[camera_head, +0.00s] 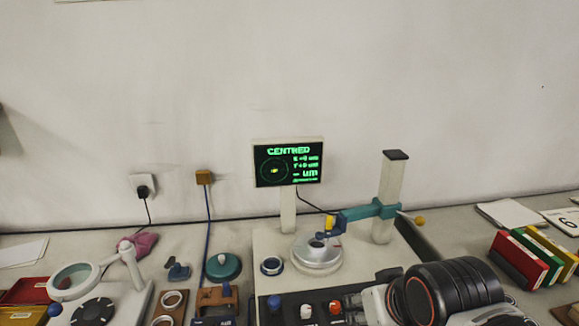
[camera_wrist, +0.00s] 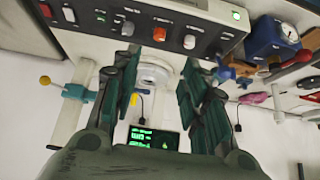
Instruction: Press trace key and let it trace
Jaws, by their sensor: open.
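The black control panel (camera_head: 290,306) runs along the front of the roundness instrument, with blue, white and orange knobs. In the wrist view the panel (camera_wrist: 105,17) crosses the top with small red and white keys (camera_wrist: 57,12) at its left end; I cannot read which is the trace key. The screen (camera_head: 288,163) reads CENTRED with a green circle plot. The round turntable (camera_head: 317,258) stands under the teal stylus arm (camera_head: 360,213). My gripper (camera_wrist: 160,60) is open and empty, its fingers apart near the panel. My arm hides the panel's right part in the head view.
A teal round block (camera_head: 222,267) and a magnifier (camera_head: 75,281) stand further left. Red, green and yellow binders (camera_head: 530,258) stand at the right. The wall is behind.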

